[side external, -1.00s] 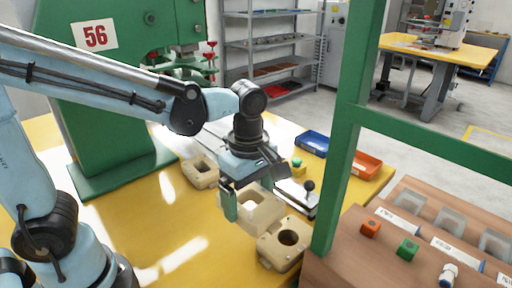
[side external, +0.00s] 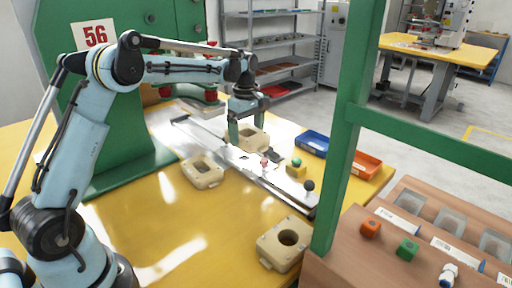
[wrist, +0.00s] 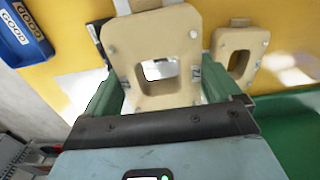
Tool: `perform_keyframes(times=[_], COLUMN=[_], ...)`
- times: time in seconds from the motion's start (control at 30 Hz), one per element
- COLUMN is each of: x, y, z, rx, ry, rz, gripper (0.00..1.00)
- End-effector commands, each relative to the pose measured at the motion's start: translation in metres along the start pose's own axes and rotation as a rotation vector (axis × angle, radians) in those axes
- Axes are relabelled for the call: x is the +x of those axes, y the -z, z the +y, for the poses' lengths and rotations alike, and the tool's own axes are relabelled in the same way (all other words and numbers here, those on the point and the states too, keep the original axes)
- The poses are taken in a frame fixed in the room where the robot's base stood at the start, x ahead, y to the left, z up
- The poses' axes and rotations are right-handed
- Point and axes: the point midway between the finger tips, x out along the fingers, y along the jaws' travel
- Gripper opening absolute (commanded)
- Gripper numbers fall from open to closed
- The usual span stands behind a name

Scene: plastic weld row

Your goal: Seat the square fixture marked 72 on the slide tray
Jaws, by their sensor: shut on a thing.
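My gripper (side external: 249,122) is shut on a cream square fixture (side external: 254,140) with a squarish opening. In the wrist view the green fingers (wrist: 161,88) clasp the fixture (wrist: 175,27) on two opposite sides. A small white tag with dark characters, perhaps 72, shows beside the right finger. The fixture is over the pale metal slide tray (side external: 275,183), towards its middle; I cannot tell whether it touches. The slide tray's black knob (side external: 309,186) is at its near right end.
Another cream fixture (side external: 202,171) lies left of the slide; a round-holed one (side external: 283,243) lies near the table's front. Blue (side external: 314,142) and orange (side external: 366,165) bins stand right. The green press (side external: 115,120) rises left; a green post (side external: 345,150) stands in front.

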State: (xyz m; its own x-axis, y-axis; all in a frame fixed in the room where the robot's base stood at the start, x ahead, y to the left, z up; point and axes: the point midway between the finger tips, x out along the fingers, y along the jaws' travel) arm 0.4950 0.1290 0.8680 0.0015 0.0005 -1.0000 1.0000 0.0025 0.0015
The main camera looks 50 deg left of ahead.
Motion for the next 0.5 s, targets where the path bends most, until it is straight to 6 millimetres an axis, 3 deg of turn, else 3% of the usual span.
perform_keyframes(times=[0.17, 0.5], x=[0.006, 0.026], y=[0.021, 0.022], z=[0.004, 0.004], rx=[0.001, 0.002], ry=[0.0, 0.0], rz=[0.0, 0.0], gripper=[0.52, 0.52])
